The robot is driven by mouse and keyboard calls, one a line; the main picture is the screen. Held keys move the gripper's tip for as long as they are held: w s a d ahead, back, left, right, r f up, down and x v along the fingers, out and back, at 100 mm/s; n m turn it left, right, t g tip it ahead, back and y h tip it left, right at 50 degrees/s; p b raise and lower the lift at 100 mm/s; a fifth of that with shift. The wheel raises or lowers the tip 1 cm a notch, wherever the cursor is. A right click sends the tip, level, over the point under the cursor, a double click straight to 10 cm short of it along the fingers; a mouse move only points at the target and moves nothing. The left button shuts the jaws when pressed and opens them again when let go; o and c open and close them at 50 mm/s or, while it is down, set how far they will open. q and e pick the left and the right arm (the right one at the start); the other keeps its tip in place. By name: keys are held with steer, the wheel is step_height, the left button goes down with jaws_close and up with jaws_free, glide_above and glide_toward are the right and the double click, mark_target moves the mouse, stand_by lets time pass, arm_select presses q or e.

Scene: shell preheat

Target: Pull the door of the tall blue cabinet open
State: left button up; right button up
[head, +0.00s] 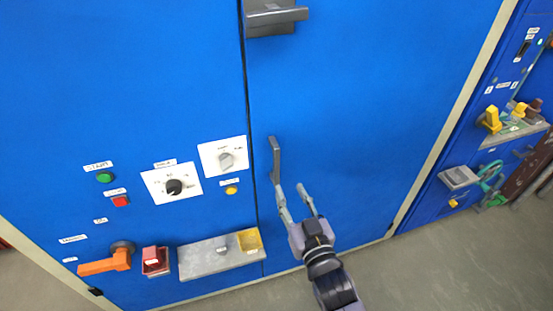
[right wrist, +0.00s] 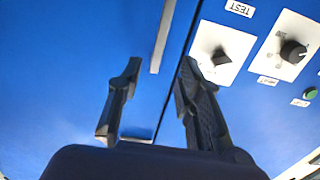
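The tall blue cabinet's door (head: 360,110) looks closed, its left edge at a dark vertical seam. A slim grey upright handle (head: 276,158) is on the door just right of the seam. My right gripper (head: 290,188) is just below and right of the handle, with its two fingers apart and nothing held. In the right wrist view, the handle (right wrist: 163,38) lies beyond the gap between the open fingers (right wrist: 158,75); whether anything touches is unclear. My left gripper is not in view.
Left of the seam is a control panel with knobs, buttons, an orange lever (head: 105,263) and a grey tray (head: 215,258). A grey bracket (head: 274,17) juts out at the top. Another blue cabinet (head: 435,200) with yellow knobs stands at right. Grey floor (head: 430,270) shows below.

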mark_target(277, 164)
steer(key=p+x, duration=0.1)
steer(key=x, duration=1.1)
steer(key=shift+c, duration=0.5)
jaws_close()
steer(key=shift+s, duration=0.1)
